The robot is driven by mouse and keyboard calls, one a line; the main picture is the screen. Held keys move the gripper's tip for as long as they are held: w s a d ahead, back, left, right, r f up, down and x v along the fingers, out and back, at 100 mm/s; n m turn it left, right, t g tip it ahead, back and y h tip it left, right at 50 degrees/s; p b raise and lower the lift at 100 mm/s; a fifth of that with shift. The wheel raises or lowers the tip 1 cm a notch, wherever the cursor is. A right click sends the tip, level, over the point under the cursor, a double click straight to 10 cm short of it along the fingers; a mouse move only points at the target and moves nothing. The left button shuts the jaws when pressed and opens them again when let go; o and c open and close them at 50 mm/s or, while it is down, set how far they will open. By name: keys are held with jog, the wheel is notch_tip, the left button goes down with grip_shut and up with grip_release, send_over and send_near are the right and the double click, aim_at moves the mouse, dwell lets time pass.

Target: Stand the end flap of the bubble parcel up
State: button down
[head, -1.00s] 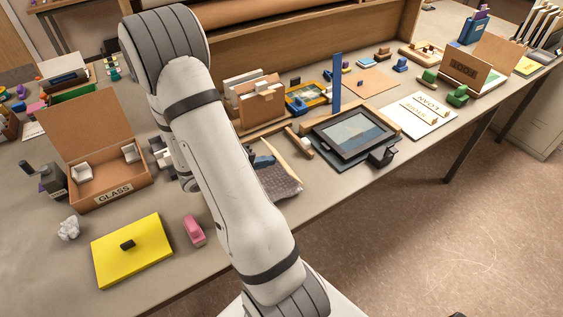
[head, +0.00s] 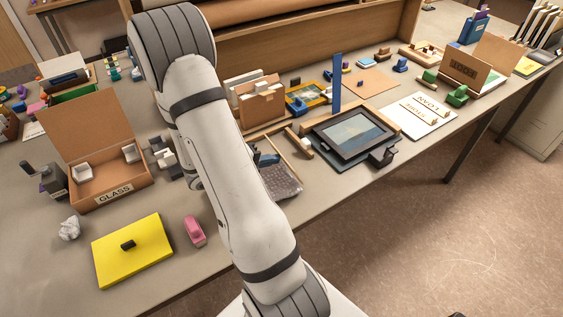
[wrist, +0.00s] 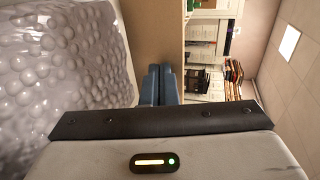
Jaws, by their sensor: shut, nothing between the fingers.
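The bubble parcel (head: 284,182) lies near the front edge of the bench in the head view, partly hidden behind my arm.
A wooden bar (head: 299,142) and a dark picture frame (head: 350,132) lie right of the parcel. An open GLASS box (head: 112,190), a yellow pad (head: 132,262) and a pink stapler-like item (head: 194,232) lie to the left. A card folder (head: 262,108) stands behind.

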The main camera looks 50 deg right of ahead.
jog(key=shift+s+d, duration=0.2)
jog(key=shift+d, duration=0.5)
jog(key=shift+s+d, duration=0.2)
jog(key=shift+d, duration=0.6)
jog(key=shift+w+a+p, duration=0.3)
jog(key=shift+a+p, duration=0.15)
jog(key=shift+a, duration=0.7)
jog(key=shift+w+a+p, duration=0.35)
jog(key=shift+a+p, duration=0.15)
jog(key=shift+a, duration=0.6)
jog(key=shift+w+a+p, duration=0.3)
jog(key=shift+a+p, duration=0.15)
jog(key=shift+a, duration=0.7)
